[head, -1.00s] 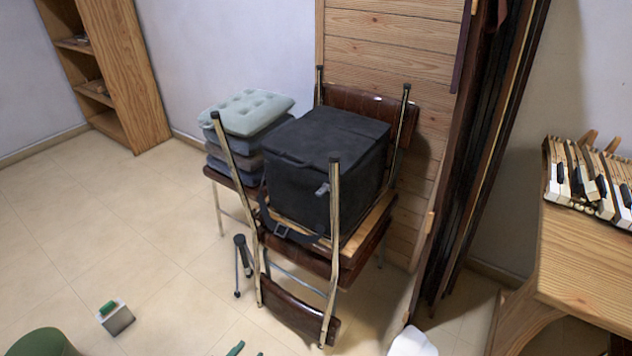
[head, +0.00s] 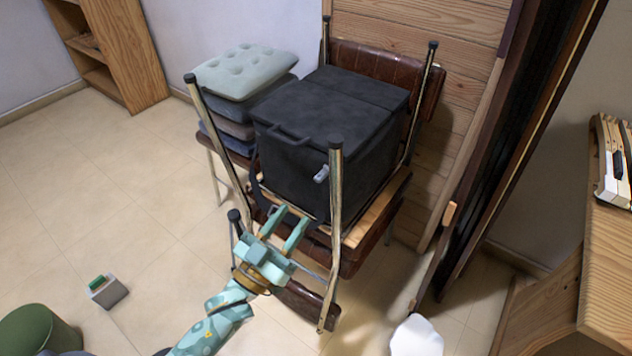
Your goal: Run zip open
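A black boxy bag (head: 325,135) sits on an upturned brown chair in the middle of the head view. A dark handle shows on its top edge, and a small grey tab (head: 321,174) on its front face. I cannot make out a zip line clearly. My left gripper (head: 288,226) is low in front of the bag, near the chair's front edge. Its two pale green fingers are apart with nothing between them, and they point up toward the bag.
Metal chair legs (head: 335,215) rise on both sides of the bag's front. Cushions (head: 243,72) are stacked behind left. Open floor lies at left.

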